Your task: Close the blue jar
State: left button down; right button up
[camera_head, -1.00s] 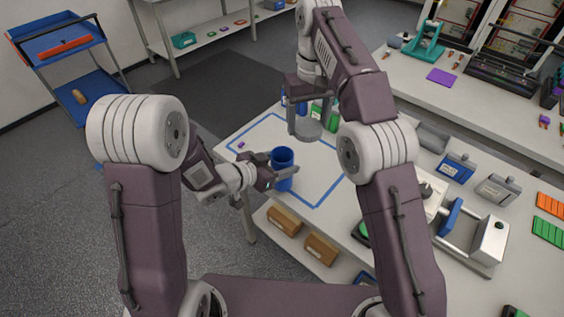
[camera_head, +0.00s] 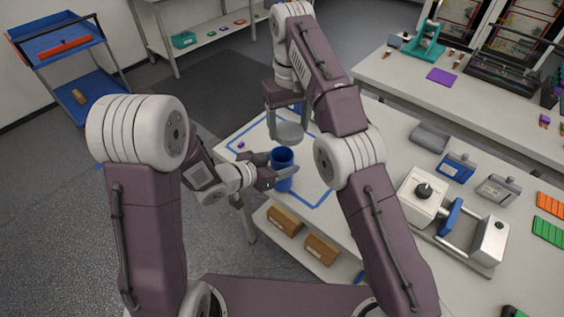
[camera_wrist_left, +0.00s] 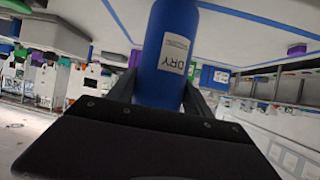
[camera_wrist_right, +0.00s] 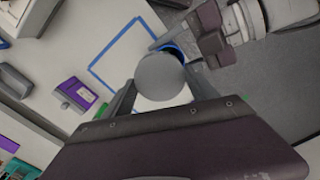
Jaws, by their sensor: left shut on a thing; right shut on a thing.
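The blue jar (camera_head: 283,172) stands open and upright at the near left of the table, by the blue taped outline. My left gripper (camera_head: 283,175) is shut around its side. In the left wrist view the jar (camera_wrist_left: 166,50) shows a white label reading "DRY" between the fingers. My right gripper (camera_head: 289,126) is shut on a round grey lid (camera_head: 289,134), held above and just behind the jar, apart from it. In the right wrist view the lid (camera_wrist_right: 160,77) covers part of the jar, whose blue rim (camera_wrist_right: 172,50) shows beyond it.
The blue taped outline (camera_head: 322,203) marks the table (camera_head: 385,240) around the jar. A small purple piece (camera_head: 241,144) lies inside it. A white and grey device (camera_head: 455,220) and several small cases stand to the right. My right arm hides part of the table.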

aim_at(281, 150)
jog(key=shift+s+a+f, duration=0.25)
jog(key=shift+s+a, duration=0.3)
jog(key=shift+a, duration=0.3)
jog(key=shift+f, duration=2)
jog(key=shift+f, duration=0.85)
jog(key=shift+f, duration=0.7)
jog(key=o, duration=1.2)
jog(key=shift+o, duration=0.6)
